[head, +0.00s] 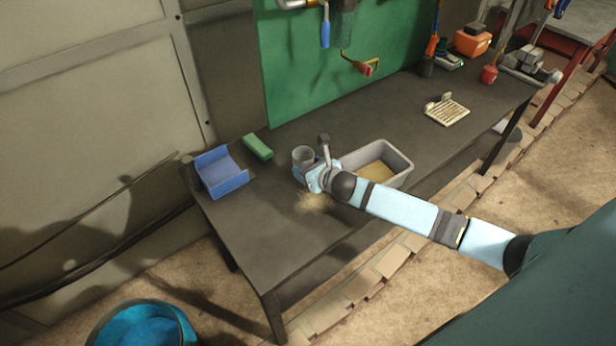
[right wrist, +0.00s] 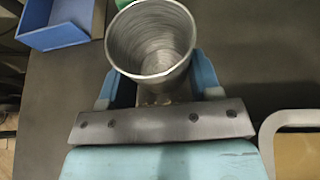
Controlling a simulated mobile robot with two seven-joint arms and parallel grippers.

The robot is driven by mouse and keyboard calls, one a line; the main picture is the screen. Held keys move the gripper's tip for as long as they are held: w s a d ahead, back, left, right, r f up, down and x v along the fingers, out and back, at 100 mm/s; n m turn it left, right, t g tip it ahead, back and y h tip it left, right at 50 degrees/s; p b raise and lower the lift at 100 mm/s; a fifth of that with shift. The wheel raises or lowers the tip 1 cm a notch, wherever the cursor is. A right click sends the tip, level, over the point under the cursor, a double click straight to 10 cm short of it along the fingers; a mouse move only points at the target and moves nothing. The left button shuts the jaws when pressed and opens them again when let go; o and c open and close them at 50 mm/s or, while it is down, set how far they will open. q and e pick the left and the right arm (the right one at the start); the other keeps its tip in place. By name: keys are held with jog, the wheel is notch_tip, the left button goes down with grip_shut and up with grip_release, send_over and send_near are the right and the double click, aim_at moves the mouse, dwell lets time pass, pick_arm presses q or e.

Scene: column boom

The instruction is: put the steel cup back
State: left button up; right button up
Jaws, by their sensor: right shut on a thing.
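The steel cup (head: 302,154) is held by my right gripper (head: 308,173) above or on the dark workbench. In the right wrist view the steel cup (right wrist: 151,42) sits between the two blue fingers of my right gripper (right wrist: 154,75), its open mouth facing the camera and its inside looking empty. The right gripper is shut on the cup. Whether the cup's base touches the bench cannot be told. My left gripper is not in view.
A blue open holder (head: 222,177) and a green block (head: 257,147) lie left of the cup. A grey bin (head: 398,159) with tan grains stands just right. Spilled grains (head: 313,203) lie in front on the bench (head: 262,235). A blue bucket (head: 143,325) is on the floor.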

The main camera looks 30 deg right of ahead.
jog(key=shift+f, duration=1.95)
jog(key=shift+f, duration=0.1)
jog(key=o, duration=1)
jog(key=shift+o, duration=0.2)
jog(key=shift+r, duration=0.2)
jog(key=b+v, duration=0.1)
jog(key=v, duration=1.1)
jog(key=shift+f, duration=0.1)
